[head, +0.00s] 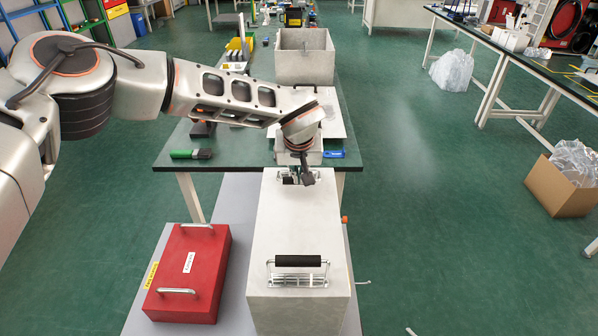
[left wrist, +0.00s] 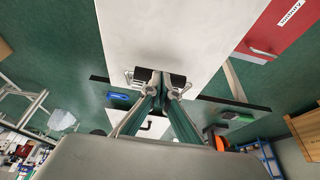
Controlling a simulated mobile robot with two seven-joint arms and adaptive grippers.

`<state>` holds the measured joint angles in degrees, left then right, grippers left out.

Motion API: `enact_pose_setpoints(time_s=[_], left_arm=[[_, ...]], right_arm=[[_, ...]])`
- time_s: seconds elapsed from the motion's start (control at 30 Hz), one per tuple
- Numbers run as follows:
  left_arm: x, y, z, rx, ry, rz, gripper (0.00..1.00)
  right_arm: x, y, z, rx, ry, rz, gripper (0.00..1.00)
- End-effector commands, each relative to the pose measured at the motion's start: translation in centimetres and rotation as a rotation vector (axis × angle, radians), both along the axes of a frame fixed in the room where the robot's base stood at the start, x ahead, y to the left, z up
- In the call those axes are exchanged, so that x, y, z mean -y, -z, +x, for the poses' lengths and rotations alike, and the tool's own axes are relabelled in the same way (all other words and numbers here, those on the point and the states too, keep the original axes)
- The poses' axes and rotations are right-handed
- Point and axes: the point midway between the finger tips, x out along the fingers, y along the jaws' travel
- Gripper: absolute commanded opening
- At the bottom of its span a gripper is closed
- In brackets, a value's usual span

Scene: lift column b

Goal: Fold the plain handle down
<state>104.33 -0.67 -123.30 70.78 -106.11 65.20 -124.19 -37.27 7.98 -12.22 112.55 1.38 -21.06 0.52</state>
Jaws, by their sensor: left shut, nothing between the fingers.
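A pale grey box (head: 297,220) stands in front of the table with two handles on its top. The near handle (head: 298,262) has a black grip and stands raised over its metal plate. The far handle (head: 285,178) is partly hidden by my left gripper (head: 306,180), which is at the far end of the box top. In the left wrist view, my left gripper (left wrist: 160,92) is shut and empty, right at the far handle (left wrist: 128,78). Black parts show there, but I cannot tell whether they are grip or fingertips, nor whether they touch. My right gripper is out of view.
A red case (head: 190,272) with two metal handles lies left of the box. The dark green table (head: 235,155) behind holds a grey bin (head: 304,62), a green-black tool (head: 191,154) and a blue item (head: 334,154).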

Motion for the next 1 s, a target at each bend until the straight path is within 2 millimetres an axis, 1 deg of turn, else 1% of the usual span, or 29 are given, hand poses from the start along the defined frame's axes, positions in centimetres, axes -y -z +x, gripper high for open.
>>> enact_pose_setpoints(time_s=[0.2, 0.77, 0.87, 1.0], left_arm=[[0.0, 0.5, 0.0, 0.000, 0.000, 0.000, 0.00], [0.0, 0.6, 0.0, 0.000, 0.000, 0.000, 0.00], [0.1, 0.1, -0.1, 0.001, 0.000, 0.000, 0.00], [0.4, -1.6, -0.6, 0.003, 0.000, 0.000, 0.00]], right_arm=[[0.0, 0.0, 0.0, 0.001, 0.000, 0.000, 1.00], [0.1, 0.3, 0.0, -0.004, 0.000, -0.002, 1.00], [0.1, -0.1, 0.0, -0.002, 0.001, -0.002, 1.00], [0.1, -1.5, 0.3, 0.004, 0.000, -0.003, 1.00]])
